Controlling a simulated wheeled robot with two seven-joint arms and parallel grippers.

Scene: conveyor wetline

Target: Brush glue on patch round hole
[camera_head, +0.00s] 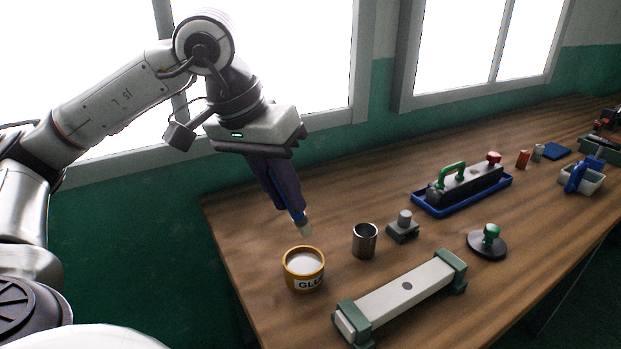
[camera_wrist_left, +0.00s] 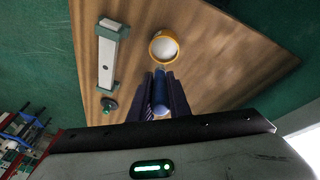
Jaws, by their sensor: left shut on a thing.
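My left gripper (camera_head: 287,200) is shut on a blue-handled brush (camera_head: 299,217) that points down, its pale tip above and just behind the glue pot. The brush handle also shows between the fingers in the left wrist view (camera_wrist_left: 160,90). The glue pot (camera_head: 303,281) is yellow-rimmed, labelled and open, with pale glue inside; it also shows in the left wrist view (camera_wrist_left: 163,47). The brush tip looks clear of the pot. A pale strip (camera_head: 385,302) with a dark round spot, likely the hole, lies clamped between green end blocks. My right gripper is not in view.
A metal cup (camera_head: 364,240) and a small grey block with a knob (camera_head: 403,227) stand beside the pot. A dark disc with a green knob (camera_head: 488,241) lies right of the strip. A blue tray (camera_head: 462,192) holds a green-handled tool. Bare wood lies between them.

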